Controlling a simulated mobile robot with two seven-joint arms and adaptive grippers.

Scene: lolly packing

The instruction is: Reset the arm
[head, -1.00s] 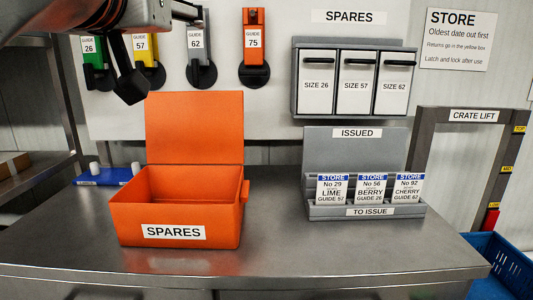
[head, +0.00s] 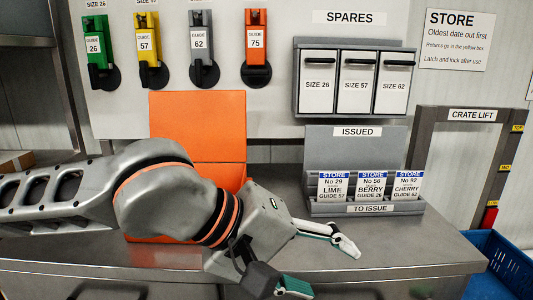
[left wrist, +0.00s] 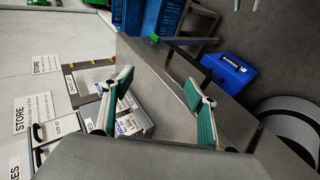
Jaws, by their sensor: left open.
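My left arm reaches in from the left, low across the table. My left gripper (head: 322,268) is open and empty over the front of the steel table (head: 430,250), its fingers pointing right. The left wrist view shows its two green-padded fingers (left wrist: 155,105) spread apart with nothing between them. My right gripper is in neither current view.
The orange spares box (head: 197,125) stands open behind my left arm, its front mostly hidden. The grey card holder (head: 352,211) with three cards is right of it. Coloured guides hang behind. A blue crate (head: 510,262) is at right.

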